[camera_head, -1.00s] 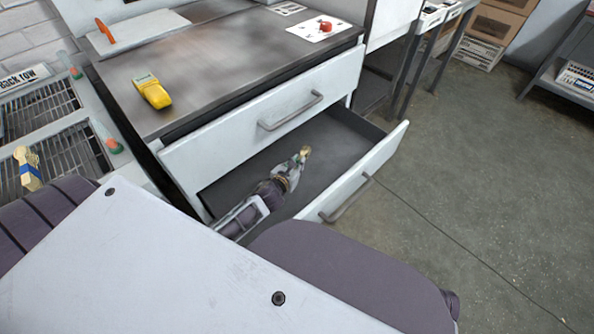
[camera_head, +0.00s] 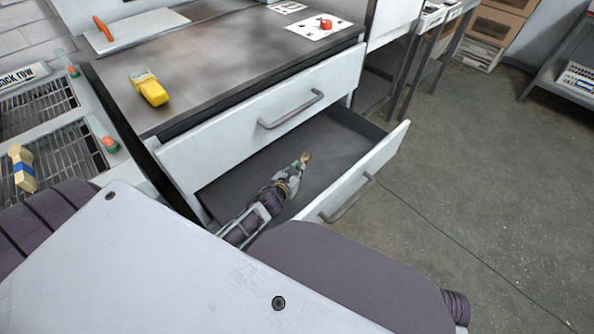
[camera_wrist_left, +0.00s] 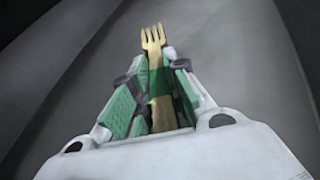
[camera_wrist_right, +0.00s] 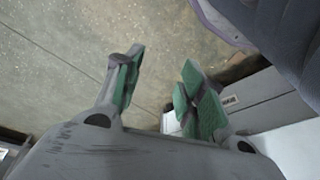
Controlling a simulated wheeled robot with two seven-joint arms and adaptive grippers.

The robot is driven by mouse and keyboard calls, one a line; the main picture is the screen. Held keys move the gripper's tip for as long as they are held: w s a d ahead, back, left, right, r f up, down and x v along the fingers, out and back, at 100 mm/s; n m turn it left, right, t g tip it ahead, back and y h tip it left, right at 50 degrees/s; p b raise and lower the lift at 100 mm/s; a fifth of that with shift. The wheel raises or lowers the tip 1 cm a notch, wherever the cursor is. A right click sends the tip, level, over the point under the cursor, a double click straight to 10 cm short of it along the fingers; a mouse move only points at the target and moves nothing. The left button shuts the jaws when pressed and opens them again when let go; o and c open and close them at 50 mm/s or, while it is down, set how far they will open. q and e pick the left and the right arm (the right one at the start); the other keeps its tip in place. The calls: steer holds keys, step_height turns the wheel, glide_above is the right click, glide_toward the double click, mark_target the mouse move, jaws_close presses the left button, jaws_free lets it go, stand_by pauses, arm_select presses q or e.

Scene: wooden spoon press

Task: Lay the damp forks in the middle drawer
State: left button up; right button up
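A wooden fork (camera_wrist_left: 154,45) with a green band on its handle is between the fingers of my left gripper (camera_wrist_left: 155,90), which is shut on it, tines pointing away. In the head view, the left gripper (camera_head: 292,175) is inside the open drawer (camera_head: 345,145), with the fork's pale head (camera_head: 305,158) just above or at the dark drawer floor; I cannot tell if it touches. Another wooden utensil (camera_head: 22,170) with a blue band lies on the wire rack at the left; its type is unclear. My right gripper (camera_wrist_right: 160,85) is open and empty above the floor.
A closed drawer front (camera_head: 265,115) with a bar handle is above the open drawer. The worktop holds a yellow object (camera_head: 150,88), an orange object (camera_head: 103,28) and a card with a red item (camera_head: 325,25). A "back row" sign (camera_head: 22,76) stands by the racks.

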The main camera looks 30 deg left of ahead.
arm_select(q)
steer(key=o, duration=0.4)
arm_select(e)
steer(key=shift+r, duration=0.1)
arm_select(q)
steer(key=shift+r, duration=0.2)
steer(key=shift+s, duration=0.15)
steer(key=shift+p+v, duration=0.35)
steer(key=shift+v, duration=0.5)
steer(key=shift+p+v, duration=0.3)
steer(key=shift+v, duration=0.8)
steer(key=shift+p+v, duration=0.5)
steer(key=shift+v, duration=1.8)
steer(key=shift+p+v, duration=0.3)
steer(key=shift+v, duration=1.3)
arm_select(e)
steer(key=shift+s+d+f+g, duration=0.1)
steer(key=shift+d+f, duration=0.05)
steer(key=shift+f, duration=0.5)
steer(key=shift+s+d+f+g, duration=0.1)
steer(key=shift+s+d+f, duration=0.05)
steer(key=shift+f, duration=0.45)
steer(key=shift+s+d+f+g, duration=0.1)
steer(key=shift+d+f, duration=0.05)
steer(key=shift+f, duration=0.5)
